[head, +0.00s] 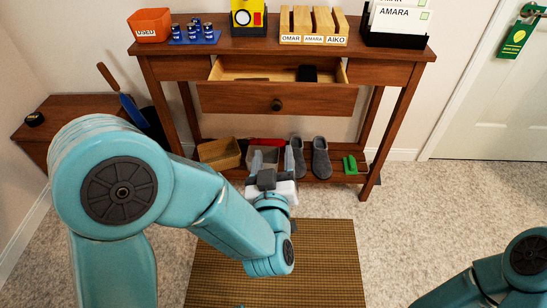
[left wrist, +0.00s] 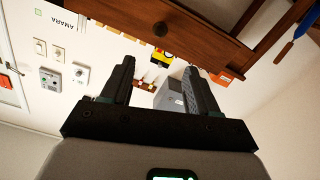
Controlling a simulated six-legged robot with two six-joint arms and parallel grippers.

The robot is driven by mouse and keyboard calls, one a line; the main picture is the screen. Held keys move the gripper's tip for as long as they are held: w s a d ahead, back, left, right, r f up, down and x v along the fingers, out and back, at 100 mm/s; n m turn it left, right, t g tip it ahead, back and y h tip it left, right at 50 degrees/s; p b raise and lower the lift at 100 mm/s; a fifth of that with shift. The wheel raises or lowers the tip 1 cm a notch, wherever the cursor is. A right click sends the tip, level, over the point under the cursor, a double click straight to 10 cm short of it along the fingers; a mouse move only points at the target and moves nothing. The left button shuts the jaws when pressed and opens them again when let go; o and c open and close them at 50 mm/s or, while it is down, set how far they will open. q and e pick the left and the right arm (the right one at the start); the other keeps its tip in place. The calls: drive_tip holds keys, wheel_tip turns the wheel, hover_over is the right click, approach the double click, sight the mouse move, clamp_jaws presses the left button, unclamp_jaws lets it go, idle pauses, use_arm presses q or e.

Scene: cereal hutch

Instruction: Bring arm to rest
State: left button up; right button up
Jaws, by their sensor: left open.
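My left arm (head: 225,225) is teal and reaches in from the left over the brown mat. My left gripper (head: 275,160) is in front of the table's lower shelf, below the pulled-out drawer. In the left wrist view its two dark fingers (left wrist: 160,68) stand wide apart, with nothing held between them. A grey box (left wrist: 175,95) shows beyond the fingers. Part of my right arm (head: 510,270) shows at the lower right edge; its gripper is out of view.
The wooden table (head: 275,47) has an open drawer (head: 275,98) holding a black item. Its lower shelf holds a tan bin (head: 219,153), grey slippers (head: 320,158) and a green brush (head: 350,165). The mat (head: 330,265) lies in front. Carpet to the right is clear.

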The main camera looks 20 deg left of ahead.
use_arm(q)
drive_tip(key=a+f+g, duration=0.2)
drive_tip(key=a+f, duration=0.2)
drive_tip(key=f, duration=0.3)
drive_tip(key=a+f+g, duration=0.2)
drive_tip(key=a+f, duration=0.3)
drive_tip(key=f, duration=0.2)
drive_tip(key=s+d+f+m+g+h, duration=0.1)
drive_tip(key=s+d+f+g+h, duration=0.1)
drive_tip(key=s+f+g, duration=0.3)
drive_tip(key=s+d+f+h, duration=0.2)
drive_tip(key=f, duration=0.6)
drive_tip(key=s+d+f+m+g+h, duration=0.1)
drive_tip(key=s+d+f+g+h, duration=0.1)
drive_tip(key=s+f+g, duration=0.3)
drive_tip(key=s+d+f+m+g+h, duration=0.25)
drive_tip(key=s+d, duration=0.25)
drive_tip(key=s, duration=0.3)
wheel_tip(320, 180, up, 27)
drive_tip(key=p, duration=2.7)
drive_tip(key=shift+d, duration=0.15)
drive_tip(key=shift+g+h, duration=0.25)
